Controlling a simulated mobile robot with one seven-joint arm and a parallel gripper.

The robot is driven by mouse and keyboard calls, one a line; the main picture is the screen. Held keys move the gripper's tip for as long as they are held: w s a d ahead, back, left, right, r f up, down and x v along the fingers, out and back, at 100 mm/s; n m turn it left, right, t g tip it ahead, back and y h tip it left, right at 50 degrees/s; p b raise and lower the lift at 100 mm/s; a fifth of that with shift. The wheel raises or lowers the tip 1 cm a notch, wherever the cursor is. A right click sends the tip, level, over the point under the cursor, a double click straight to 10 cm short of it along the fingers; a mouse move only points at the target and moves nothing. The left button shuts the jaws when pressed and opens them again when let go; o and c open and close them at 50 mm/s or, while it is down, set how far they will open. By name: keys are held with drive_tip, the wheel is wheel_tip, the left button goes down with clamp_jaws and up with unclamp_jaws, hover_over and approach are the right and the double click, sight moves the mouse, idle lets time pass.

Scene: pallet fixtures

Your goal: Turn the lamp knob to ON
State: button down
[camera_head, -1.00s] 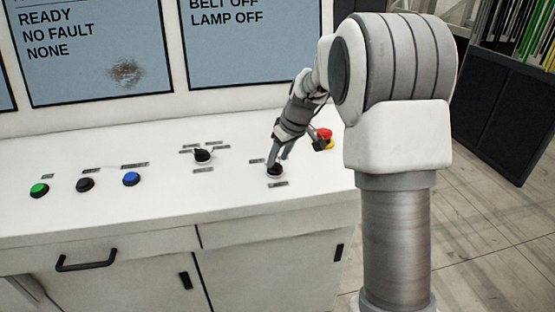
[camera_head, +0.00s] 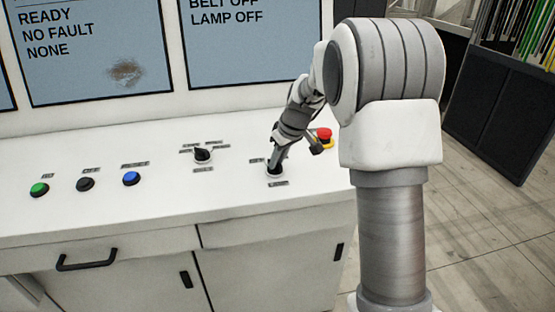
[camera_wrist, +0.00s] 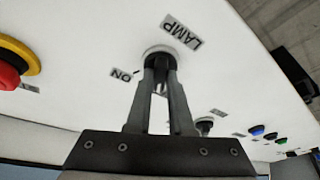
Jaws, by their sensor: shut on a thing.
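The lamp knob (camera_head: 275,171) is a small black knob on a pale round base, at the right of the white console top. In the wrist view its base (camera_wrist: 160,50) shows between a LAMP label (camera_wrist: 182,31) and an ON label (camera_wrist: 122,75). My gripper (camera_head: 276,164) points down at the knob, and in the wrist view its two fingers (camera_wrist: 160,66) are shut on it. The fingers hide most of the knob, so I cannot tell its exact pointer angle. The screen (camera_head: 250,45) above reads LAMP OFF.
A red and yellow emergency button (camera_head: 324,135) stands just right of my gripper. Another black selector knob (camera_head: 203,154) is to the left. Green (camera_head: 39,189), black (camera_head: 85,184) and blue (camera_head: 131,178) buttons line the far left. The console top between them is clear.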

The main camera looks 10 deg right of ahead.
drive_tip(key=shift+m, duration=0.4)
drive_tip(key=shift+s+a+m+t+h, duration=0.15)
drive_tip(key=shift+m+h, duration=0.1)
drive_tip(key=shift+m, duration=0.25)
drive_tip(key=shift+w+a+m+t+h, duration=0.15)
drive_tip(key=shift+m+h, duration=0.1)
drive_tip(key=shift+m, duration=0.25)
drive_tip(key=m, duration=0.1)
drive_tip(key=m+h+p, duration=0.1)
drive_tip(key=m, duration=0.1)
drive_tip(key=shift+s+a+r+m, duration=0.1)
drive_tip(key=shift+r+m, duration=0.05)
drive_tip(key=shift+m, duration=0.15)
drive_tip(key=m+h+p, duration=0.2)
drive_tip(key=m, duration=0.3)
drive_tip(key=shift+a, duration=0.15)
drive_tip(key=shift+m+h, duration=0.3)
drive_tip(key=shift+m, duration=0.1)
drive_tip(key=c, duration=0.8)
unclamp_jaws()
